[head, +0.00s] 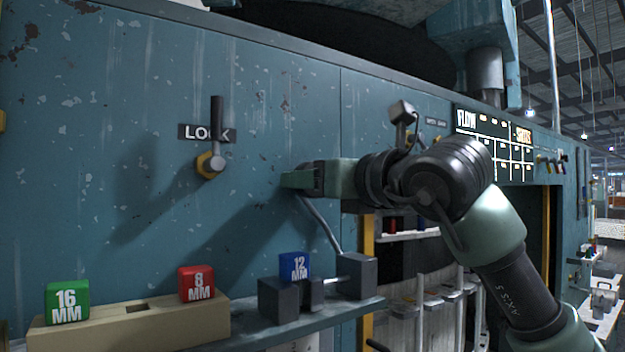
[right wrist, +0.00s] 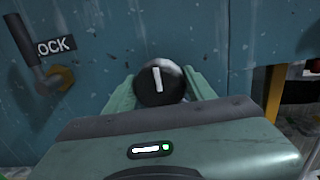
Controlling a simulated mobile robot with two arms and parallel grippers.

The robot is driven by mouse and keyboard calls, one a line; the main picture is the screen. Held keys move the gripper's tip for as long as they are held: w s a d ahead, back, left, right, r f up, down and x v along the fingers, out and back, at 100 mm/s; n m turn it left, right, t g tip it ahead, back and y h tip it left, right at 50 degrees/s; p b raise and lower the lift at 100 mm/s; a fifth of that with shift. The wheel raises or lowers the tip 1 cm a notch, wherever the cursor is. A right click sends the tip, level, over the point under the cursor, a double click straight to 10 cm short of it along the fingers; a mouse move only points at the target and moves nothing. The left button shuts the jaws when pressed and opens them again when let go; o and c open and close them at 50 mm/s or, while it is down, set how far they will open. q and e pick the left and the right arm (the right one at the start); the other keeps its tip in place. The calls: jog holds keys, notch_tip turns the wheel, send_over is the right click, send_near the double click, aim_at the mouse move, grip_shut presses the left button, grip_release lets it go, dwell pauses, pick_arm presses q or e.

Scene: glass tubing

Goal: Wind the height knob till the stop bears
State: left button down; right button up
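The height knob (right wrist: 160,83) is black and round with a white mark nearly upright, in the right wrist view. My right gripper (right wrist: 160,90) has one green finger at each side of it, and both appear to touch it. In the head view my right gripper (head: 297,180) reaches the teal panel from the right and hides the knob. Below it, a blue 12 MM block (head: 294,265) sits among dark grey blocks on a ledge. A thin rod runs from a grey block (head: 357,275) toward it; contact is unclear. My left gripper is not in view.
A LOCK lever (head: 216,125) points up on the panel, with a yellow nut at its base. A beige holder (head: 110,330) on the ledge carries a green 16 MM block (head: 67,303) and a red 8 MM block (head: 197,284), with an empty slot between them.

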jog(key=shift+f+m+b, duration=0.1)
jog(key=shift+m+b, duration=0.4)
jog(key=shift+b, duration=0.3)
jog(key=shift+f+m+b, duration=0.1)
jog(key=shift+m+b, duration=0.9)
jog(key=shift+b, duration=0.25)
jog(key=m+b, duration=0.3)
jog(key=shift+m, duration=0.3)
jog(key=shift+r+m+b, duration=0.25)
jog(key=shift+m+b, duration=0.05)
jog(key=shift+m, duration=0.3)
jog(key=shift+r, duration=0.1)
jog(key=o, duration=1.3)
jog(key=shift+o, duration=0.2)
jog(key=shift+w+a, duration=0.1)
jog(key=shift+w, duration=0.05)
